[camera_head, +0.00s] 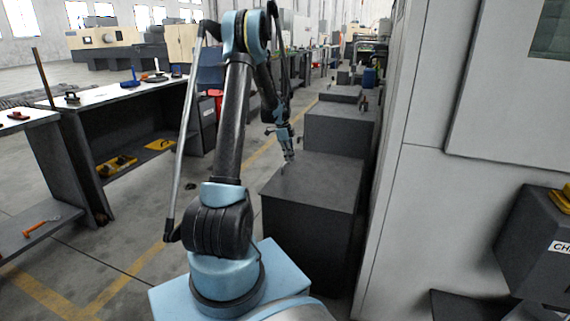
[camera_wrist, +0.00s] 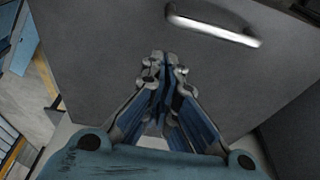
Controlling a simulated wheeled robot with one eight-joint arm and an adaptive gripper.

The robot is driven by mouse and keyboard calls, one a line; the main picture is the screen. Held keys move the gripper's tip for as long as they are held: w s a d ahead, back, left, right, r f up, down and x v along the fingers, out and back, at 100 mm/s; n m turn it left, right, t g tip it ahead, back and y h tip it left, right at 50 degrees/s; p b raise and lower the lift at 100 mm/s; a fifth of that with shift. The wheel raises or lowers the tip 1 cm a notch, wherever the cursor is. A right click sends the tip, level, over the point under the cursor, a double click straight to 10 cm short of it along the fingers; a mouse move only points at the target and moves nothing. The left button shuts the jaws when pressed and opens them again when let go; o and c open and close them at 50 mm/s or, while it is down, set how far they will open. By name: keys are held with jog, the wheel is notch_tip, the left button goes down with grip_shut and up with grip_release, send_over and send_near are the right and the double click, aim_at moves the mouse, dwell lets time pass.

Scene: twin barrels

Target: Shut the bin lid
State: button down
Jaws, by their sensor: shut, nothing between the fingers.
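A dark grey box-shaped bin (camera_head: 310,225) stands on the floor just beyond my base. Its flat top (camera_head: 325,180) looks level in the head view, and I see no open gap there. In the wrist view a broad dark grey panel (camera_wrist: 90,50), which seems to be this top, fills most of the picture. A pale metal bar handle (camera_wrist: 213,26) is fixed on it, ahead and right of my fingertips. My gripper (camera_head: 289,156) is shut and empty, pointing down over the top's far left part. Its fingertips (camera_wrist: 164,66) overlap the panel; I cannot tell whether they touch it.
More dark grey boxes (camera_head: 340,125) stand behind the bin. A tall light grey cabinet (camera_head: 410,190) rises close on the right. Workbenches (camera_head: 110,95) with tools line the left. Open floor (camera_head: 130,225) lies left of the bin.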

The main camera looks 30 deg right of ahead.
jog(key=s+d+v, duration=0.1)
jog(key=v, duration=0.8)
jog(key=s+a+r+n+t, duration=0.1)
jog(key=s+a+r+n, duration=0.25)
jog(key=a, duration=0.65)
jog(key=s+a+r+n, duration=0.2)
jog(key=a+r+n, duration=0.25)
jog(key=a, duration=0.65)
jog(key=s+a+r+n+t, duration=0.1)
jog(key=s+a+r+n, duration=0.3)
jog(key=a, duration=0.6)
jog(key=s+a+f+n+t, duration=0.1)
jog(key=s+a+f+n, duration=0.5)
jog(key=s+a+n, duration=0.2)
jog(key=s+a+f+n+t+y, duration=0.1)
jog(key=s+a+f+n, duration=0.5)
jog(key=s+a+n, duration=0.3)
jog(key=shift+s+a+f+y, duration=0.15)
jog(key=shift+s+a+y, duration=0.15)
jog(key=shift+s+a, duration=1.3)
jog(key=shift+w+a, duration=0.25)
jog(key=shift+w, duration=0.05)
